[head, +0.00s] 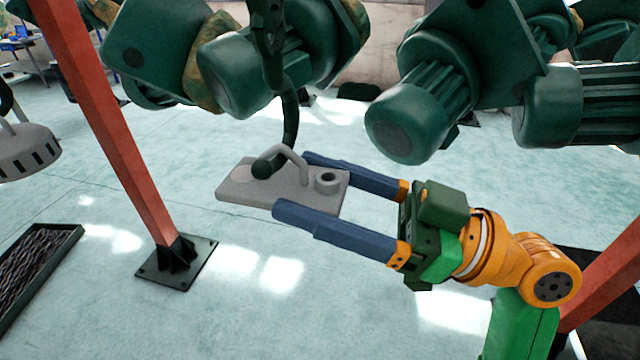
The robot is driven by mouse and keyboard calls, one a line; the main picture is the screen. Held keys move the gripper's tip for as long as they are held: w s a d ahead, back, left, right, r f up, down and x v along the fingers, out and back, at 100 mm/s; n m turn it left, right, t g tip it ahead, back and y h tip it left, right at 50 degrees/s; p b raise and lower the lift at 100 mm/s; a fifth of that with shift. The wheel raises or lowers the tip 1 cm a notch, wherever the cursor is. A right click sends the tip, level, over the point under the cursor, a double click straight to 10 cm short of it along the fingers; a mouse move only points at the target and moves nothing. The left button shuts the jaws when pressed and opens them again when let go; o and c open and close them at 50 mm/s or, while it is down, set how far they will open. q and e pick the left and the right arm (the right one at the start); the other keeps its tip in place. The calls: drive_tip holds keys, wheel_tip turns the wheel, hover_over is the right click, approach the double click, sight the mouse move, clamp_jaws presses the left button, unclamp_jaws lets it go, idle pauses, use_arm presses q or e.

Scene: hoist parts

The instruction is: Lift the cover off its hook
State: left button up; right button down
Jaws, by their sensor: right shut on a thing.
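The cover (240,196) is a flat grey plate with a bent bar handle and a small round boss on top. It hangs in mid-air, roughly level, left of centre in the head view. A dark green hook (290,122) comes down from above, and its tip lies under the cover's handle. My right gripper (291,184) reaches in from the right. Its two blue fingers are shut on the cover, one along the far side and one along the near side. My left gripper is not in view.
Green hoist motors (420,110) hang above and to the right, close over my right gripper. A red post (115,130) on a black foot stands left of the cover. A black tray of chain (35,270) lies at lower left. A grey slotted part (25,152) shows at the left edge.

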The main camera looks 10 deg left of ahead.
idle(0.3)
drive_tip(key=shift+r+m+p, duration=0.3)
drive_tip(key=shift+r+p, duration=0.1)
drive_tip(key=shift+p, duration=0.15)
drive_tip(key=shift+s+r+m+p, duration=0.2)
drive_tip(key=shift+m+p, duration=0.15)
drive_tip(key=shift+m, duration=0.15)
drive_tip(key=shift+f, duration=0.1)
drive_tip(key=shift+s+t, duration=0.1)
drive_tip(key=shift+t, duration=0.2)
drive_tip(key=shift+s+r+m+p, duration=0.2)
drive_tip(key=shift+s+m+p, duration=0.15)
drive_tip(key=shift+m+p, duration=0.3)
drive_tip(key=shift+s, duration=0.25)
